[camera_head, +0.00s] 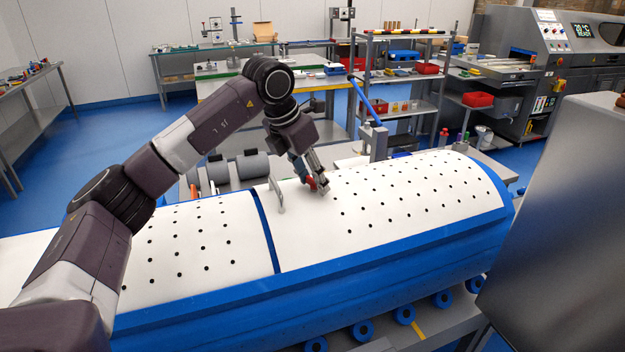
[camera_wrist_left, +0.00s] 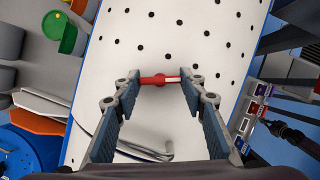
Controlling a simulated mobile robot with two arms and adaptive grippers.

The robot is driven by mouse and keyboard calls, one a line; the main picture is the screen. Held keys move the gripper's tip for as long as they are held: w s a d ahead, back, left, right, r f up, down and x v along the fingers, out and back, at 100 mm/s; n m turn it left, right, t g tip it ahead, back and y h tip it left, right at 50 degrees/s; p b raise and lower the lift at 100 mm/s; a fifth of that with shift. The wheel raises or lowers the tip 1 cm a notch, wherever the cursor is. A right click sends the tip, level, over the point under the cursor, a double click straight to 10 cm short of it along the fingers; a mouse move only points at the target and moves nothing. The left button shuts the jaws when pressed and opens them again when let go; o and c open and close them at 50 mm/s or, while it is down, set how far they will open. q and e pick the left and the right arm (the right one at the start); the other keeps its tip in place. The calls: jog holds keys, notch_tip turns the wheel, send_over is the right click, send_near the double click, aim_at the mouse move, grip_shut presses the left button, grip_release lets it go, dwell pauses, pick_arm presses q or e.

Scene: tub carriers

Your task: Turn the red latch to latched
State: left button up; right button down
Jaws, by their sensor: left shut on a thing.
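The red latch (camera_wrist_left: 158,79) is a short red bar on the white, dotted curved lid (camera_wrist_left: 190,35). In the left wrist view it lies across, between the fingertips of my left gripper (camera_wrist_left: 160,82), which is shut on it. In the head view my left gripper (camera_head: 321,188) reaches down to the lid (camera_head: 420,195), and a bit of the red latch (camera_head: 312,183) shows beside the fingers. The fingers hide part of the latch there. I cannot tell from the latch's angle whether it is latched. My right gripper is not in view.
A grey bent handle (camera_head: 277,195) stands on the lid just left of the gripper, near a blue seam. The tub's blue side (camera_head: 400,262) runs along the front above rollers. A large grey panel (camera_head: 565,230) blocks the right. Shelves (camera_head: 400,90) stand behind.

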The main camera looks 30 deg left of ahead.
pick_arm(q)
jog(key=shift+w+a+r+m+g+h+p, duration=0.1)
jog(key=shift+m+g+h+p, duration=0.2)
jog(key=shift+m, duration=0.8)
jog(key=shift+m+g+h+p, duration=0.2)
jog(key=shift+m+h+p, duration=0.2)
jog(key=shift+m, duration=0.7)
jog(key=o, duration=1.2)
jog(key=shift+c, duration=0.2)
jog(key=v, duration=1.2)
